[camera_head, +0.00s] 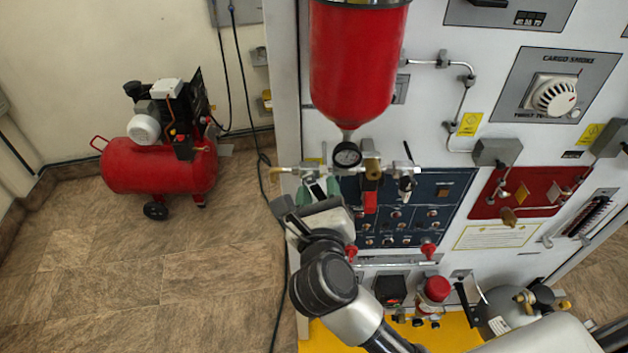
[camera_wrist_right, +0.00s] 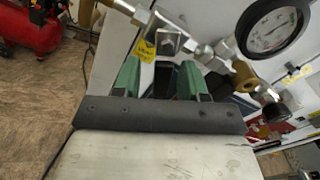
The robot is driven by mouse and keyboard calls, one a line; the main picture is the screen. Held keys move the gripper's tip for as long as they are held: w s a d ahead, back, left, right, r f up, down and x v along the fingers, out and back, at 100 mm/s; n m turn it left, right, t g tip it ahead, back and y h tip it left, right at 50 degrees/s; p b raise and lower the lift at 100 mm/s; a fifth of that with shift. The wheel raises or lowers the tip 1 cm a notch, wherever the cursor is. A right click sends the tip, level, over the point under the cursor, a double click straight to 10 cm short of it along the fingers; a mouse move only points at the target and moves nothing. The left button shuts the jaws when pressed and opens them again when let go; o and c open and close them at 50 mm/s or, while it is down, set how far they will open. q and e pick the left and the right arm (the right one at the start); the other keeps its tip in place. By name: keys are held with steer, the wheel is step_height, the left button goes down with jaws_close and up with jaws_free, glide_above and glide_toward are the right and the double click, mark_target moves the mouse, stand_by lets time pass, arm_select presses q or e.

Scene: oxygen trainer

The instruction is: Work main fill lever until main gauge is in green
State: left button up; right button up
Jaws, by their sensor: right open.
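My right gripper (camera_head: 319,187) is open at the left part of the brass-and-steel pipe below the red tank (camera_head: 352,60). In the wrist view its green fingers (camera_wrist_right: 160,78) stand apart beneath the pipe fittings (camera_wrist_right: 172,42). A dark piece shows between them; I cannot tell whether it is a lever or whether they touch it. A round gauge (camera_head: 347,155) sits on the pipe and also shows in the wrist view (camera_wrist_right: 273,27); its colour zone is not readable. Which is the main fill lever is unclear.
A blue panel (camera_head: 432,205) with red knobs lies behind the pipe. A red panel (camera_head: 530,192) is to the right. A red compressor (camera_head: 160,172) stands on the floor at left. The tiled floor (camera_head: 190,270) left of the trainer is mostly clear.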

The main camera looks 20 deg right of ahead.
steer(key=shift+s+r, duration=0.1)
steer(key=shift+s, duration=0.1)
steer(key=shift+c, duration=1)
steer(key=c, duration=0.5)
jaws_close()
steer(key=shift+b, duration=0.3)
arm_select(q)
steer(key=f+b, duration=0.1)
steer(key=s+f+b, duration=0.1)
steer(key=f+b, duration=0.1)
steer(key=f, duration=0.1)
steer(key=shift+s+a, duration=0.15)
steer(key=shift+s, duration=0.15)
arm_select(e)
steer(key=m, duration=0.1)
steer(key=a+m, duration=0.1)
steer(key=m, duration=0.3)
steer(key=shift+w+a+f, duration=0.2)
steer(key=shift+w+a, duration=0.05)
steer(key=shift+a, duration=0.1)
arm_select(q)
steer(key=shift+s, duration=0.1)
